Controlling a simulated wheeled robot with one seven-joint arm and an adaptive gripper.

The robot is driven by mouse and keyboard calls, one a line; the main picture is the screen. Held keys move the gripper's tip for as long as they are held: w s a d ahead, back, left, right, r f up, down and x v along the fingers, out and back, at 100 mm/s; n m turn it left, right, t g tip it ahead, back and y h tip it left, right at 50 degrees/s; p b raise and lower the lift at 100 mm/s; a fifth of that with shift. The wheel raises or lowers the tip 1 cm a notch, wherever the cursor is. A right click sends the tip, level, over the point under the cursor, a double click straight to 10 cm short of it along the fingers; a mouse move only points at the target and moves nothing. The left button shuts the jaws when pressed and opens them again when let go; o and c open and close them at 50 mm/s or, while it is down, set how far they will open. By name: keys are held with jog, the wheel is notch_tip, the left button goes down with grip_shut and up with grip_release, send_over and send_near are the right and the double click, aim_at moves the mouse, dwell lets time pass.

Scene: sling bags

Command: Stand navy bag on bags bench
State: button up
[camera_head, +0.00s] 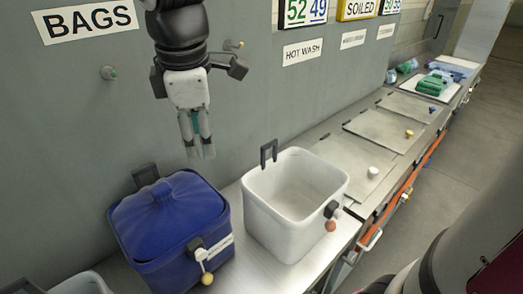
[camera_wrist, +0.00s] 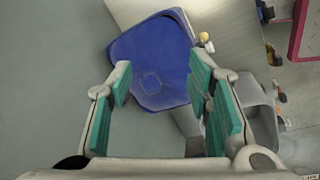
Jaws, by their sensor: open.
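The navy bag (camera_head: 172,228) sits upright on the metal bags bench (camera_head: 250,272), under the BAGS sign. Its top bulges to a gathered peak. My gripper (camera_head: 203,150) is open and empty, pointing down above and behind the gap between the navy bag and a white tub. In the wrist view, the navy bag (camera_wrist: 155,55) shows beyond and between the teal-padded fingers, apart from them.
An open, empty white tub (camera_head: 293,205) stands close right of the navy bag. Another pale container (camera_head: 82,285) is partly cut off at lower left. The wall (camera_head: 75,110) rises behind the bench. Flat-lidded counters (camera_head: 385,130) run to the right, with green folded items (camera_head: 432,84) farther off.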

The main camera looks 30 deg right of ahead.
jog(key=s+d+m+t, duration=0.3)
jog(key=s+d+m, duration=0.6)
jog(key=s+m, duration=0.5)
jog(key=shift+f+m+y, duration=0.3)
jog(key=shift+m, duration=0.4)
jog(key=shift+w, duration=0.1)
